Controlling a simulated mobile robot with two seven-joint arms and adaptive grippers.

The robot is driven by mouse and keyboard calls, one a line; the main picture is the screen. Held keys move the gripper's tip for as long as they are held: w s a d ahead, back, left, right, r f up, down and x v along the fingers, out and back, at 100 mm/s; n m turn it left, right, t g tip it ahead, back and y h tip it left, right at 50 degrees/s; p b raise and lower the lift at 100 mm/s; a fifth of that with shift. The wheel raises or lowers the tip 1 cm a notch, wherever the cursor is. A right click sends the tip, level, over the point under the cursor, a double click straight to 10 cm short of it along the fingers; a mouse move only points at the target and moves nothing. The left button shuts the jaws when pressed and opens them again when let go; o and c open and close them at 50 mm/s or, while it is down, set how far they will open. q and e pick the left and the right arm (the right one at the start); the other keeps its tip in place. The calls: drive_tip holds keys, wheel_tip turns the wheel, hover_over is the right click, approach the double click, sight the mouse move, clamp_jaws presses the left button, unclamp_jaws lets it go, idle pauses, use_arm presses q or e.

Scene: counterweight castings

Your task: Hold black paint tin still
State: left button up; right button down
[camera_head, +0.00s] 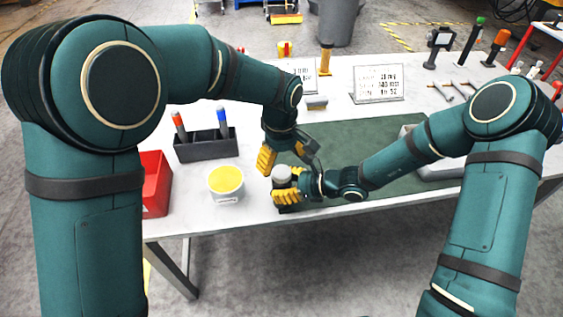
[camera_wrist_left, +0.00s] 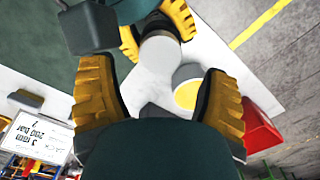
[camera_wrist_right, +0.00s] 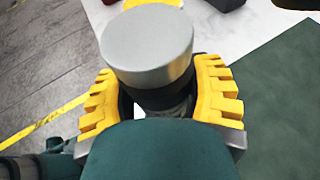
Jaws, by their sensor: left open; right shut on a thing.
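The black paint tin (camera_head: 282,176) stands upright near the front edge of the table, with a pale grey lid and a dark body mostly hidden by fingers. My right gripper (camera_head: 286,186) is shut around its sides; in the right wrist view the tin's lid (camera_wrist_right: 148,45) rises between the yellow fingers (camera_wrist_right: 160,100). My left gripper (camera_head: 287,162) is open and empty, just above and behind the tin. In the left wrist view the tin (camera_wrist_left: 160,52) shows beyond the spread fingers (camera_wrist_left: 158,95).
A white tub with yellow contents (camera_head: 226,184) stands left of the tin, with a red bin (camera_head: 155,185) farther left. A black holder (camera_head: 206,146) with markers is behind. A green mat (camera_head: 400,135) covers the middle; sign cards (camera_head: 378,84) stand at the back.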

sight(282, 171)
use_arm(q)
drive_tip(key=shift+r+n, duration=1.7)
drive_tip(key=shift+r, duration=0.05)
drive_tip(key=shift+f, duration=0.1)
drive_tip(key=shift+f, duration=3.95)
